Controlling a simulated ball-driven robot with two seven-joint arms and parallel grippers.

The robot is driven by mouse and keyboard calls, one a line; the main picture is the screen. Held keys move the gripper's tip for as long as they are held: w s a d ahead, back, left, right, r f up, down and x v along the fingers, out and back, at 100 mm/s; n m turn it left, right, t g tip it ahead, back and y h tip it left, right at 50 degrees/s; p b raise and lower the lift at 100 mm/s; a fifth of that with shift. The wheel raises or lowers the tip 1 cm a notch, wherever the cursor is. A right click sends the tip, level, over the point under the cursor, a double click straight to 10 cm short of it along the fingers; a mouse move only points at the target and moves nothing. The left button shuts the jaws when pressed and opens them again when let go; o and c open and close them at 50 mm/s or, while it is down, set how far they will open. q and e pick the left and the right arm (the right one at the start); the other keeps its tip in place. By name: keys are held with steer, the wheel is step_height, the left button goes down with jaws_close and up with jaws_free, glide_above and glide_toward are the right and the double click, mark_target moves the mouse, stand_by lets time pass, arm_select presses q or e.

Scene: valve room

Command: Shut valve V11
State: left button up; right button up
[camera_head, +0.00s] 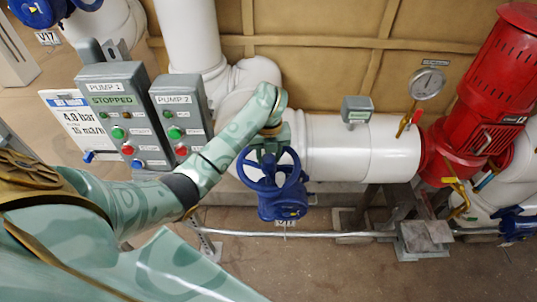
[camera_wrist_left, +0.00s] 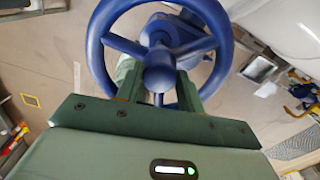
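A blue valve handwheel (camera_head: 272,173) with spokes sits on a blue valve body (camera_head: 283,205) below the white pipe. A small tag (camera_head: 285,222) under it seems to read V11. My left gripper (camera_head: 268,146) is at the wheel's upper side. In the left wrist view the wheel (camera_wrist_left: 160,68) fills the upper middle. The left gripper's two green fingers (camera_wrist_left: 158,88) are apart, one on each side of the hub. The gripper body hides the wheel's near rim. I cannot tell whether the fingers touch the wheel. My right gripper is not in view.
Grey control boxes PUMP 1 (camera_head: 118,115) and PUMP 2 (camera_head: 181,118) stand left of the wheel; PUMP 1 reads STOPPED. A red pump (camera_head: 490,90), a gauge (camera_head: 427,84) and yellow-handled valves are right. Another blue valve (camera_head: 38,10), tagged V17, is top left. A thin pipe (camera_head: 340,234) runs low.

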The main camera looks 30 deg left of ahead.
arm_select(q)
jaws_close()
steer(key=shift+r+p, duration=0.2)
steer(key=shift+p, duration=0.15)
steer(key=shift+d+r+m+p, duration=0.1)
steer(key=shift+d+m+p, duration=0.05)
steer(key=shift+m+p, duration=0.9)
steer(key=shift+w+m+p, duration=0.1)
steer(key=shift+m+p, duration=0.4)
steer(key=shift+m, duration=0.45)
steer(key=shift+f+m, duration=0.25)
steer(key=shift+m, duration=0.05)
steer(key=o, duration=0.7)
jaws_free()
